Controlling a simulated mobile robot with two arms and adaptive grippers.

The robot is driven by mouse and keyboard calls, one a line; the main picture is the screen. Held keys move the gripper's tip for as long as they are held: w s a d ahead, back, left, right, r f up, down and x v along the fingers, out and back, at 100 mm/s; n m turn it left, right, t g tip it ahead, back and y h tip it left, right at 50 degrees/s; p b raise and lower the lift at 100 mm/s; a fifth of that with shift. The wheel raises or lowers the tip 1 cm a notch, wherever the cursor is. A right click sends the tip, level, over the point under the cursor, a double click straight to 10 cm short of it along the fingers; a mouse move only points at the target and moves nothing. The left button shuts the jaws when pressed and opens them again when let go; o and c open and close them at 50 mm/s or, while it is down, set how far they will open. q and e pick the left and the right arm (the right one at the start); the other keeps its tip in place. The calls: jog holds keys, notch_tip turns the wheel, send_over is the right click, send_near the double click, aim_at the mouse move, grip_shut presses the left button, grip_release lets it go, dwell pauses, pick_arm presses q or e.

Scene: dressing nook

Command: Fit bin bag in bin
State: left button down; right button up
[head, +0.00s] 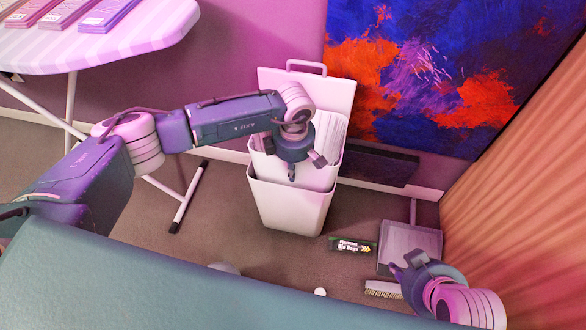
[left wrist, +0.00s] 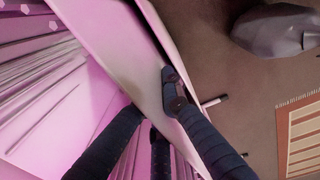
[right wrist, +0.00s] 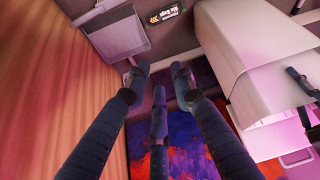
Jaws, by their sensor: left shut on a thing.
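The white bin (head: 290,208) stands upright by the wall with its lid (head: 325,90) raised. A pale, pleated bin bag (head: 331,128) shows in its mouth, and its folds also show in the left wrist view (left wrist: 45,105). My left gripper (head: 303,167) is at the near side of the bin's mouth, with fingers on both sides of a pale wall or edge. It is shut on this edge; I cannot tell bag from rim there. My right gripper (head: 408,264) is open and empty, right of the bin, and its spread fingers show in the right wrist view (right wrist: 160,72).
A dark bin bag box (head: 352,246) lies on the floor right of the bin. An ironing board (head: 130,38) stands at left. A grey lump (left wrist: 275,30) lies on the floor.

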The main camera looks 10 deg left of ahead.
pick_arm(q)
jog(key=shift+f+b, duration=0.3)
jog(key=shift+f, duration=0.1)
pick_arm(e)
jog(key=shift+w+a+r+t, duration=0.15)
jog(key=shift+w+r+t, duration=0.1)
jog(key=shift+w, duration=0.25)
jog(key=shift+w+a+r+t, duration=0.2)
jog(key=shift+w+t, duration=0.1)
jog(key=shift+w, duration=0.2)
jog(key=shift+w+a+r+t, duration=0.15)
jog(key=shift+w+t, duration=0.1)
jog(key=shift+w, duration=0.25)
jog(key=shift+w+y, duration=0.1)
jog(key=shift+y, duration=0.2)
pick_arm(q)
jog(key=shift+f, duration=0.1)
pick_arm(e)
jog(key=shift+w+a+r, duration=0.1)
jog(key=shift+w+r, duration=0.1)
jog(key=shift+w, duration=0.05)
